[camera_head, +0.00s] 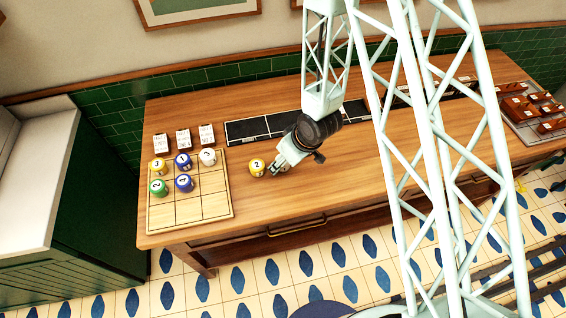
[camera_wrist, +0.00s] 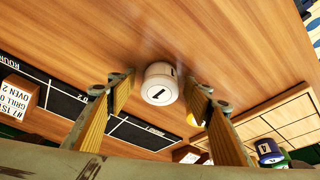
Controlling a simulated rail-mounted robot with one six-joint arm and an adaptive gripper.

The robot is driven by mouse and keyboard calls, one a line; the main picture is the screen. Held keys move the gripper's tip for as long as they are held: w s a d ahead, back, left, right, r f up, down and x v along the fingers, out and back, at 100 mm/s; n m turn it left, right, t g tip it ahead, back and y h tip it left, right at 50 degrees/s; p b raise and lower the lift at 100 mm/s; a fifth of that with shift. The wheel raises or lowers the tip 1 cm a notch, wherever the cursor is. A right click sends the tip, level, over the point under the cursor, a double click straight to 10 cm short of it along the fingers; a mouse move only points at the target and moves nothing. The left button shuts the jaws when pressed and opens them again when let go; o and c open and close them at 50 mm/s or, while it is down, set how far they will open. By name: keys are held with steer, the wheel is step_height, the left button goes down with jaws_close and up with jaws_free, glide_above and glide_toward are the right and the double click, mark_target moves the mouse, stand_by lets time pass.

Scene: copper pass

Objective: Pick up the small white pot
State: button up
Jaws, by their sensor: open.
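A white pot (camera_wrist: 160,84) marked 1 stands on the wooden counter in the wrist view. My gripper (camera_wrist: 162,90) is open, with one finger on each side of the pot and visible gaps to it. In the head view my gripper (camera_head: 276,168) is low over the counter, right of a yellow pot (camera_head: 257,167) marked 2. I cannot make out the white pot marked 1 there; the gripper seems to hide it. Another white pot (camera_head: 208,157) stands on the gridded wooden board (camera_head: 216,206).
A yellow pot (camera_head: 159,166), a green pot (camera_head: 158,188) and two blue pots, (camera_head: 183,160) and (camera_head: 184,182), also stand on the board. Cards (camera_head: 183,138) stand behind it. Black panels (camera_head: 247,131) run along the back. The counter front is clear.

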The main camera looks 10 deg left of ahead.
stand_by(0.3)
steer(key=c, duration=1)
steer(key=shift+r, duration=0.25)
steer(key=shift+r, duration=4.75)
